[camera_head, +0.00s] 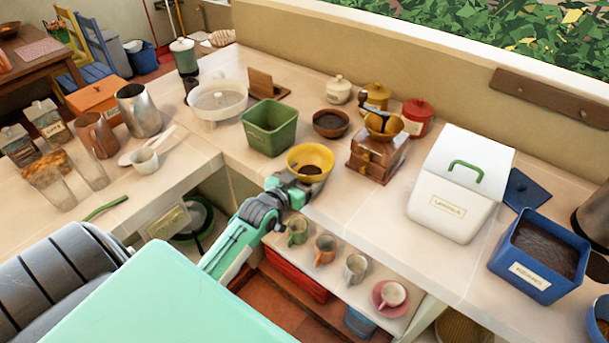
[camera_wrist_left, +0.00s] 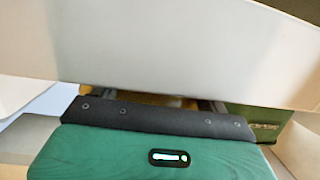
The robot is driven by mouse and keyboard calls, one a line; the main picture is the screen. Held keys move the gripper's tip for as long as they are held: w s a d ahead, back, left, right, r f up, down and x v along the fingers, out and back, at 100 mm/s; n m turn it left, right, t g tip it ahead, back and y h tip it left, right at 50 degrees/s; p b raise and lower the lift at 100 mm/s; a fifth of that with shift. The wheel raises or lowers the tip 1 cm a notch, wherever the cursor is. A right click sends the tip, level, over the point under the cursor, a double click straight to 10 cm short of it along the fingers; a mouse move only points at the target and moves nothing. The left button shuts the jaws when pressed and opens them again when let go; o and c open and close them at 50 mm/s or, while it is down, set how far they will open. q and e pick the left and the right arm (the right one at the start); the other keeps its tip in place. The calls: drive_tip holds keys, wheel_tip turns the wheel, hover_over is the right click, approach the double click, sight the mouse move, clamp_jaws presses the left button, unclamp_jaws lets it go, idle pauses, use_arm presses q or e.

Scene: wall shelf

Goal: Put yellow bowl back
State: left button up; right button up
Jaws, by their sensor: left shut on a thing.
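The yellow bowl (camera_head: 311,152) is on or just above the counter in the head view, with something dark brown inside. My left gripper (camera_head: 299,181) reaches it from the front and is shut on its near side. The fingertips are mostly hidden by the bowl and the gripper body. I cannot tell whether the bowl touches the counter. In the left wrist view only a thin yellow strip (camera_wrist_left: 150,98) shows beyond the dark gripper edge, and a pale surface fills the top. My right gripper is not in view.
A green bin (camera_head: 268,127) stands close behind and left of the bowl. A brown bowl (camera_head: 331,123) and a wooden coffee grinder (camera_head: 377,155) stand behind and right. Several cups sit on the shelf below. Bare counter (camera_head: 365,215) lies to the right.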

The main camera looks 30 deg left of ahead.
use_arm(q)
drive_tip(key=shift+f, duration=0.1)
drive_tip(key=o, duration=1.9)
drive_tip(key=shift+o, duration=0.2)
drive_tip(key=shift+s, duration=0.1)
drive_tip(key=shift+s, duration=0.35)
drive_tip(key=s+r+b, duration=0.2)
drive_tip(key=s, duration=0.9)
drive_tip(key=shift+a, duration=0.1)
